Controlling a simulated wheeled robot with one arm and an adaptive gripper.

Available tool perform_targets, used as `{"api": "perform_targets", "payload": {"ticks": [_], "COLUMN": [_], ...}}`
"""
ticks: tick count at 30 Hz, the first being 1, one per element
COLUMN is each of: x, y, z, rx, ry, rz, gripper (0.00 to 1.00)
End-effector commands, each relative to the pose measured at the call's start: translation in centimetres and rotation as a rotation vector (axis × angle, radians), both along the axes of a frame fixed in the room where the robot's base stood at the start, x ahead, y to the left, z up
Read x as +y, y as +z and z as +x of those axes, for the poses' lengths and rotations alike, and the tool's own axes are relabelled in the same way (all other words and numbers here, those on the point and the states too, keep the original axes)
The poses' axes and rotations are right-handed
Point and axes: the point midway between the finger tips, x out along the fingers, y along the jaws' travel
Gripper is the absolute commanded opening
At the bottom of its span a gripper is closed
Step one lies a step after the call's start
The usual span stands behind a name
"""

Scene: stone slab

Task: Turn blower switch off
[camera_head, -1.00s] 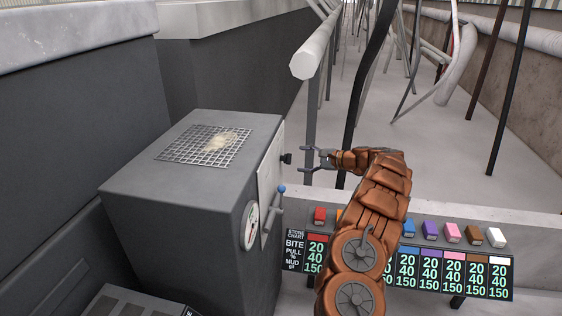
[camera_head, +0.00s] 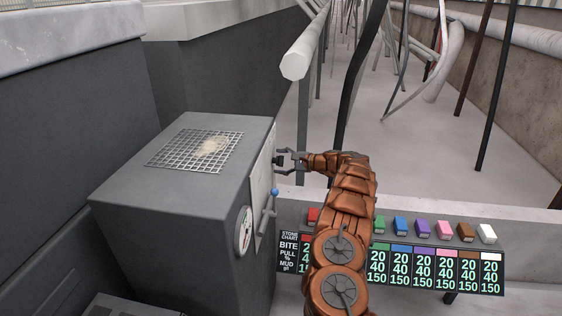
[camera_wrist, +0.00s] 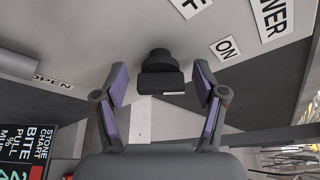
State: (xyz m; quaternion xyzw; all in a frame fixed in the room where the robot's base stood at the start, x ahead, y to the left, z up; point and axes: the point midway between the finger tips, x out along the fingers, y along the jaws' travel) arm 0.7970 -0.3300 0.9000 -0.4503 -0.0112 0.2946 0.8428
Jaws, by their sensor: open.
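A black rotary switch (camera_wrist: 162,76) with a white mark sticks out of the panel in the wrist view. My gripper (camera_wrist: 159,84) is open, with one purple-padded finger on each side of the switch and gaps on both sides. In the head view my gripper (camera_head: 281,160) is at the right face of the grey box (camera_head: 165,215), at the switch's height. The switch itself is mostly hidden there.
Below the gripper on the same face are a blue-tipped lever (camera_head: 272,198) and a round gauge (camera_head: 243,231). A grid (camera_head: 180,150) tops the box. A stone chart (camera_head: 430,268) with coloured blocks stands at the lower right. A white pipe (camera_head: 305,50) rises behind.

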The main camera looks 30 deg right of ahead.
Motion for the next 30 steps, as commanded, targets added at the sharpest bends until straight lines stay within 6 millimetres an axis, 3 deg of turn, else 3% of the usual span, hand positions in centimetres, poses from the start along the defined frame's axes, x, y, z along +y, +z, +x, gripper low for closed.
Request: {"api": "perform_targets", "payload": {"ticks": [6,23,30], "x": [-0.01,-0.01,-0.01], "y": [0.02,0.03,-0.13], "z": [0.00,-0.01,-0.01], "rx": [0.000,0.000,-0.007], "ry": [0.000,0.000,0.000], "rz": [0.000,0.000,-0.005], "gripper": [0.70,0.11,0.10]}}
